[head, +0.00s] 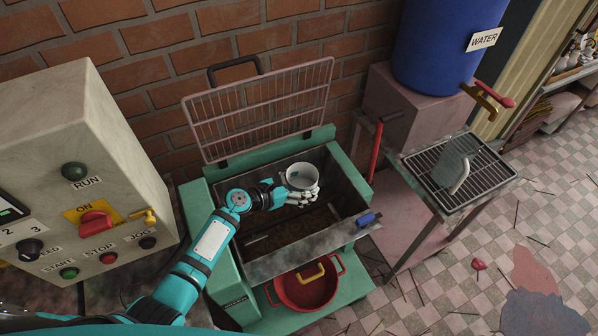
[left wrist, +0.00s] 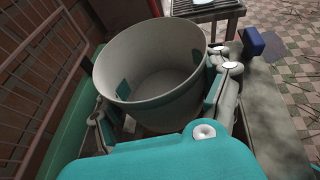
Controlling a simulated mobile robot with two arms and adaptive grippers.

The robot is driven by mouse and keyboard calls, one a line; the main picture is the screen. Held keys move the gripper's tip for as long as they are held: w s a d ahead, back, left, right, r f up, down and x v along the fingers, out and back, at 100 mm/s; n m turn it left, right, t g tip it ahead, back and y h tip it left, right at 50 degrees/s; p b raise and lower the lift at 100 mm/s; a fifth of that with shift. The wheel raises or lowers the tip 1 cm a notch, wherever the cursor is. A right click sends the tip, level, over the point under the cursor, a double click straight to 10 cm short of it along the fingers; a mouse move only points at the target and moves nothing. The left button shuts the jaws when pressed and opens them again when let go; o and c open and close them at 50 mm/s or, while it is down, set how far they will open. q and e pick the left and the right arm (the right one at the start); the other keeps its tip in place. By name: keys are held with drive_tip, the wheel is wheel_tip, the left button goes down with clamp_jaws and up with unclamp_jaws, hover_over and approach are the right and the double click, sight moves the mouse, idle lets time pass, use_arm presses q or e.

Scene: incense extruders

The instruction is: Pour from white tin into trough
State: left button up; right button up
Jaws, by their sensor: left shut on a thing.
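The white tin (head: 302,178) is held by my left gripper (head: 299,196) above the trough (head: 305,253), towards its back right part. The tin looks roughly upright, its open mouth facing up. In the left wrist view the tin (left wrist: 150,60) shows a pale inside with small teal patches, and I see no contents in it. The left gripper's fingers (left wrist: 165,112) are around its sides. The metal trough sits in a green machine frame, with brown material on its floor. My right gripper is not in view.
A pink wire guard (head: 262,110) stands raised behind the trough. A control box (head: 85,170) is at left. A red pot (head: 306,290) sits below the trough's front. At right are a blue water barrel (head: 435,45) and a rack (head: 490,180) holding a jug (head: 450,168).

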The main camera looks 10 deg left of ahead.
sight(314, 170)
use_arm(q)
drive_tip(key=shift+r, duration=2.45)
